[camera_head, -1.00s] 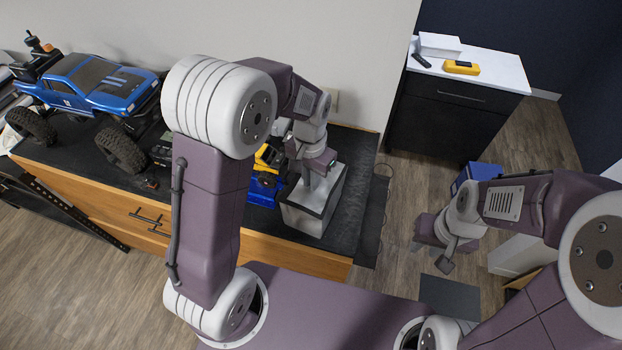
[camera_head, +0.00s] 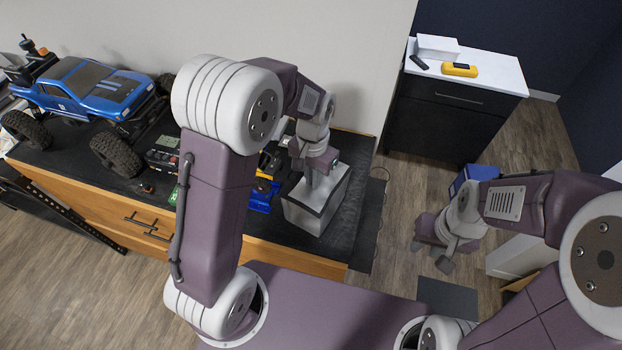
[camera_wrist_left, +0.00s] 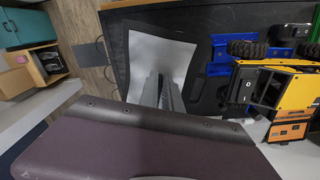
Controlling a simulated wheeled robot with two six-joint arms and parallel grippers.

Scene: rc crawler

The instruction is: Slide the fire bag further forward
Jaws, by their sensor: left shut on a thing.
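The fire bag (camera_head: 329,205) is a silver-white box-shaped bag standing on the dark bench top near its right end. My left gripper (camera_head: 308,186) comes down on it from above and is shut on its upper part; the fingertips are partly hidden. In the left wrist view the silvery bag (camera_wrist_left: 150,58) lies around the fingers (camera_wrist_left: 163,92), with its lower part hidden by my arm. My right gripper (camera_head: 431,254) hangs over the floor to the right, empty, with its fingers apart.
The bench (camera_head: 283,256) holds a blue crawler truck (camera_head: 98,88) at the left. A blue stand (camera_head: 262,197) and a yellow-and-black device (camera_wrist_left: 270,82) sit close left of the bag. A narrow bare strip of bench top (camera_head: 352,218) lies right of the bag.

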